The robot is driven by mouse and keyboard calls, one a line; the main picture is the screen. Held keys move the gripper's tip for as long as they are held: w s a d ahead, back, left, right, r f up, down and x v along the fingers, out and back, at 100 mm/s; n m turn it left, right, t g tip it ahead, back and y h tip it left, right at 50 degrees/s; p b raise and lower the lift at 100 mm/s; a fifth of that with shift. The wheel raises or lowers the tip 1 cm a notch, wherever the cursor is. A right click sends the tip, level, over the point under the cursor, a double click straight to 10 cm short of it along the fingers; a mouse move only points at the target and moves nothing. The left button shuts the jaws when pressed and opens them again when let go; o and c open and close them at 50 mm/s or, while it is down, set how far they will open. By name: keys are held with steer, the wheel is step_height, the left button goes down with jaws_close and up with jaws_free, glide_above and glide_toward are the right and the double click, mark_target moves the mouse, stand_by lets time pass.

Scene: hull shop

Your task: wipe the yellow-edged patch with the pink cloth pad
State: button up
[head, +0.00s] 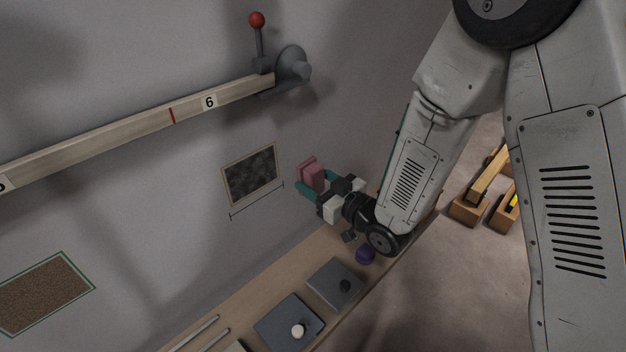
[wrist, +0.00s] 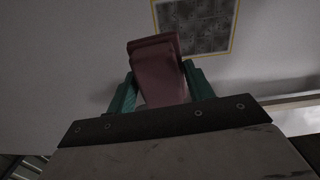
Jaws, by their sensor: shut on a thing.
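The yellow-edged patch (head: 251,175) is a dark, mottled rectangle on the grey wall, left of my gripper in the head view. In the wrist view the patch (wrist: 195,24) shows at the top, beyond the pad. The pink cloth pad (head: 312,173) is held between the green fingers of my gripper (head: 317,185). In the wrist view the pad (wrist: 158,72) stands between both fingertips of my gripper (wrist: 158,80). The pad appears apart from the patch, to its right in the head view. None of the patch is covered by the pad in the head view.
A wooden rail (head: 130,131) with a red-knobbed lever (head: 257,20) runs above. A green-edged brown patch (head: 45,292) is at lower left. Wooden blocks (head: 468,210) lie right.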

steer(key=shift+s+d, duration=0.1)
steer(key=shift+v, duration=1.9)
